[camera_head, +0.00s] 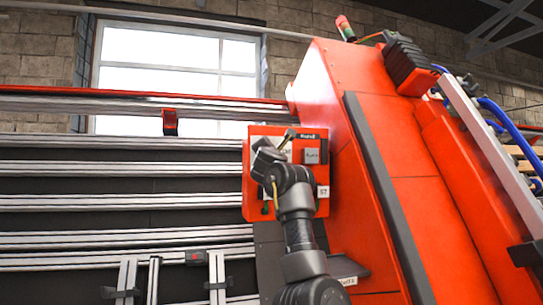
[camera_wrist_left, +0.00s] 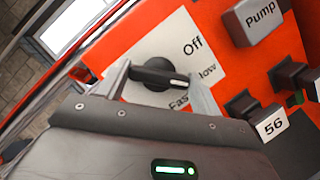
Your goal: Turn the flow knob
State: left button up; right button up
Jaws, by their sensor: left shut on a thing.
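The flow knob (camera_wrist_left: 151,72) is a black lever-shaped knob on a white label plate (camera_wrist_left: 190,22) in the left wrist view. The plate reads "Off", a partly covered word ending in "low", and "Fast". The knob's white pointer mark faces right, toward the "low" word. My left gripper (camera_wrist_left: 160,76) is shut on the knob, one finger on each side. In the head view my left gripper (camera_head: 266,158) is at the red control box (camera_head: 250,205) and hides the knob there. My right gripper is in neither view.
A grey "Pump" button (camera_wrist_left: 255,20) and dark controls near a "56" tag (camera_wrist_left: 272,125) sit right of the knob. In the head view, a red sloping machine housing (camera_head: 345,130) stands right of the box, and metal rails (camera_head: 110,169) run along the left.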

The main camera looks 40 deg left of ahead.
pick_arm(q)
jog(key=shift+r+m+g+h+p, duration=0.1)
jog(key=shift+m+g+h+p, duration=0.4)
jog(key=shift+m, duration=1.55)
jog(key=shift+r+m+g+h+p, duration=0.1)
jog(key=shift+m+h, duration=0.8)
jog(key=shift+m, duration=1.15)
jog(key=o, duration=1)
jog(key=shift+f, duration=0.1)
